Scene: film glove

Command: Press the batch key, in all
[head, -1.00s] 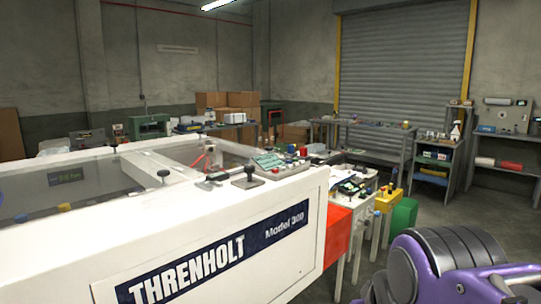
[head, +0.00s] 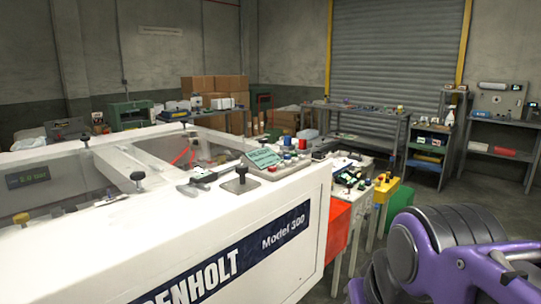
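A white machine (head: 262,233) with a dark "Threnholt Model 300" label fills the left and middle of the head view. On its top near the right end is a sloped control panel (head: 290,171) with a greenish screen or keypad (head: 262,158). Red and blue knobs or buttons stand at the panel's back. A batch key cannot be told apart at this size. My purple and grey arm is at the lower right, well apart from the panel. My gripper's fingers do not show.
A black knob on a plate (head: 241,181) and a dark clamp-like part (head: 203,178) sit on the machine's top, left of the panel. A red box (head: 336,232) and a yellow block (head: 386,189) stand right of the machine.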

